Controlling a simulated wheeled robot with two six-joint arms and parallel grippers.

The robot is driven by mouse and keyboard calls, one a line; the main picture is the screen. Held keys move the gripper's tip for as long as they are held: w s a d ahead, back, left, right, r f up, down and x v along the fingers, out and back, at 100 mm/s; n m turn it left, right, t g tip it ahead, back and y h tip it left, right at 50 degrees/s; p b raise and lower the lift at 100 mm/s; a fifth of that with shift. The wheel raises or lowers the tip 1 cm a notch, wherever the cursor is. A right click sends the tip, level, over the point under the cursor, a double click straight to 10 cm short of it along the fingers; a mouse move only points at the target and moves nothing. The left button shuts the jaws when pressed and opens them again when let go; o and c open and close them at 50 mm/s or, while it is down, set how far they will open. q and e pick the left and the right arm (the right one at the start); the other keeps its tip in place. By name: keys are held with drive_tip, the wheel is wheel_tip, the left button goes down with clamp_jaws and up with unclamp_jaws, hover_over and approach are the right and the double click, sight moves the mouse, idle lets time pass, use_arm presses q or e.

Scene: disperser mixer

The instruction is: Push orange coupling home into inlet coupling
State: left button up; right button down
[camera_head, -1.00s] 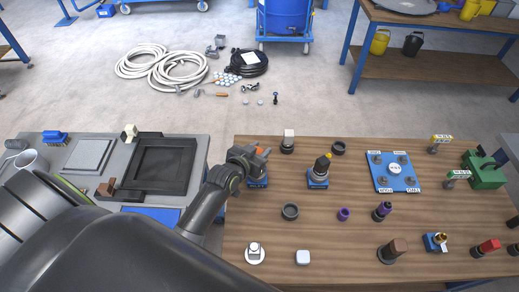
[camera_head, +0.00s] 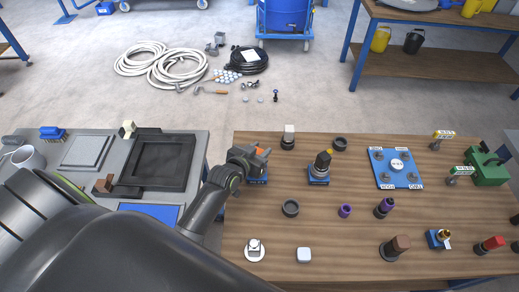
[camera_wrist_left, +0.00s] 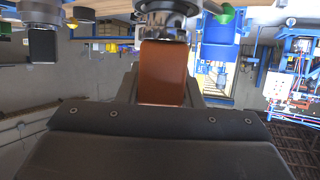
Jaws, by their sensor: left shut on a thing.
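My left gripper (camera_head: 264,154) is over the back left part of the wooden table, shut on the orange coupling. Only a little of the orange coupling (camera_head: 267,147) shows between the fingers in the head view. In the left wrist view its orange-brown block (camera_wrist_left: 164,73) fills the middle, with a silver metal collar (camera_wrist_left: 166,18) directly against its upper end in the picture. A blue base (camera_head: 258,180) shows just below the gripper. The inlet coupling is mostly hidden by the gripper, and I cannot tell how deep the orange coupling sits. My right gripper is out of view.
A similar blue-based fitting (camera_head: 319,170) with a yellow tip stands right of the gripper. A black-and-white capped piece (camera_head: 288,138) is close behind. A blue plate (camera_head: 395,168) is farther right. A black tray (camera_head: 160,164) is on the left bench.

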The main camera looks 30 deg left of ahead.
use_arm(q)
drive_tip(key=shift+f+b, duration=0.55)
drive_tip(key=shift+f, duration=0.2)
drive_tip(key=o, duration=1.2)
drive_tip(key=b+v, duration=0.2)
drive_tip(key=v, duration=1.5)
drive_tip(key=shift+s+b, duration=0.25)
drive_tip(key=shift+b, duration=0.1)
